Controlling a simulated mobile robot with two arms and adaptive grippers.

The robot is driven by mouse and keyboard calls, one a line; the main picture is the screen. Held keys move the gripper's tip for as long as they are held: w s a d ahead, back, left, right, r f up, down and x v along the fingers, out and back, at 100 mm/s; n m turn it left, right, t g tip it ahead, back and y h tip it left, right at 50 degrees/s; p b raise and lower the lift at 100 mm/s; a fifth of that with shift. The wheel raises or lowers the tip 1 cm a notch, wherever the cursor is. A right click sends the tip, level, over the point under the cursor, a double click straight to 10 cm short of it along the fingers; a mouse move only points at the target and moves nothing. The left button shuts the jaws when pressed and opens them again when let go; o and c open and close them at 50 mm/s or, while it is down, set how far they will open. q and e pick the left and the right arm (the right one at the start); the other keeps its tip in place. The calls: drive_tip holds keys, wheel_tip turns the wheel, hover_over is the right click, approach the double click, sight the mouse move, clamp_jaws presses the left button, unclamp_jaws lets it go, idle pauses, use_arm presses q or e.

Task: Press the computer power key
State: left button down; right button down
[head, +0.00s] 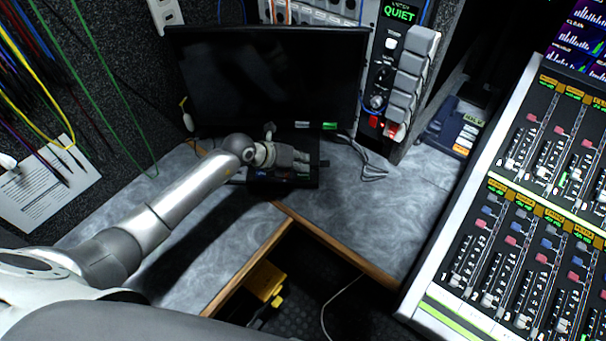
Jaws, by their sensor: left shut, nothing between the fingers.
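A dark monitor (268,75) with a black screen stands at the back of the grey desk. In front of its lower edge lies a small black box (312,181), which looks like the computer. My left arm reaches in from the lower left. My left gripper (304,160) is shut and empty, over the box and in front of the monitor. It covers much of the box's top. I cannot make out the power key, and I cannot tell whether the fingertips touch the box. My right gripper is not in view.
A mixing console (530,210) fills the right side. A rack panel with a QUIET sign (400,14) stands right of the monitor. A grey cable (368,168) lies on the desk (400,220). The desk's wooden edge (330,245) borders an opening with a yellow object (265,283) below.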

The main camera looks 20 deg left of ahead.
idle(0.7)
use_arm(q)
drive_tip(key=shift+f, duration=0.45)
drive_tip(key=shift+f+b, duration=0.4)
drive_tip(key=shift+f, duration=0.05)
idle(0.4)
drive_tip(key=shift+r, duration=0.1)
drive_tip(key=shift+r+p, duration=0.75)
drive_tip(key=shift+p, duration=0.15)
wheel_tip(320, 180, up, 5)
drive_tip(key=p, duration=0.5)
drive_tip(key=shift+r, duration=0.1)
